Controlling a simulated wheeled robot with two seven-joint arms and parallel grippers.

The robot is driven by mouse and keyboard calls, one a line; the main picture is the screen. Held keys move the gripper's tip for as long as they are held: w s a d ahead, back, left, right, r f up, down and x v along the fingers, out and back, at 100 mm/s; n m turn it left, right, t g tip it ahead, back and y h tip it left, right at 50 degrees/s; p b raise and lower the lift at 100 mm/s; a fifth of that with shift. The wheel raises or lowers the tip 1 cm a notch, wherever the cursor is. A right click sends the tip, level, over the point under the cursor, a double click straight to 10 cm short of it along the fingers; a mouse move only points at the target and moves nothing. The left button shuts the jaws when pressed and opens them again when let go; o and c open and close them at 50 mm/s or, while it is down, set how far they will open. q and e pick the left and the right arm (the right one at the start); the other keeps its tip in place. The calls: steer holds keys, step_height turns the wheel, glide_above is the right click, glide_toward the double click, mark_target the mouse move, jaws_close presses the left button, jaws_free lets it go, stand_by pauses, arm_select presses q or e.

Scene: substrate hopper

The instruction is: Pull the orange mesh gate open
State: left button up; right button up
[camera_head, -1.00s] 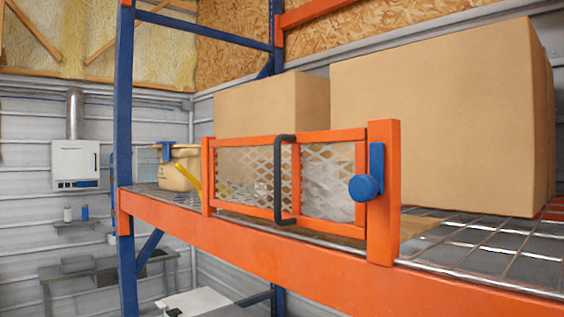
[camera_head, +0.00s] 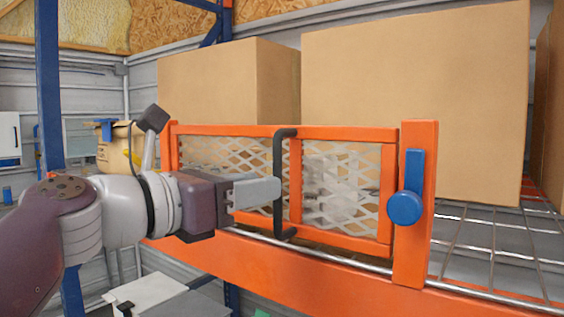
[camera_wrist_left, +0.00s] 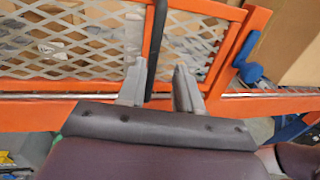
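The orange mesh gate (camera_head: 345,133) stands in front of the shelf, its right edge close beside the orange post (camera_head: 416,250). It also shows in the wrist view (camera_wrist_left: 60,75). A black bar handle (camera_head: 279,150) runs upright on the gate. A blue latch (camera_head: 405,207) on the post has its lever pointing up. My left gripper (camera_head: 270,191) is at the handle. In the wrist view its two fingers (camera_wrist_left: 160,80) are apart, with the black handle (camera_wrist_left: 155,40) between them and a gap visible at the right finger. Contact is unclear. My right gripper is out of view.
Large cardboard boxes (camera_head: 415,100) stand on the shelf behind the gate. An orange beam (camera_head: 300,285) runs below the gate. A tan bin (camera_head: 115,150) is at the left, behind my arm. Wire decking (camera_head: 490,235) lies bare at the right.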

mark_target(278, 228)
arm_select(q)
steer(key=w+d, duration=0.1)
steer(key=w+d+p, duration=0.1)
steer(key=w, duration=0.1)
steer(key=w+d, duration=0.1)
steer(key=shift+w+f+p, duration=0.1)
steer(key=shift+w+p, duration=0.15)
steer(key=shift+p, duration=0.05)
steer(key=shift+s+d, duration=0.15)
steer(key=shift+d, duration=0.2)
steer(key=shift+a, duration=0.1)
steer(key=shift+c, duration=0.3)
jaws_close()
steer(key=shift+f, duration=0.1)
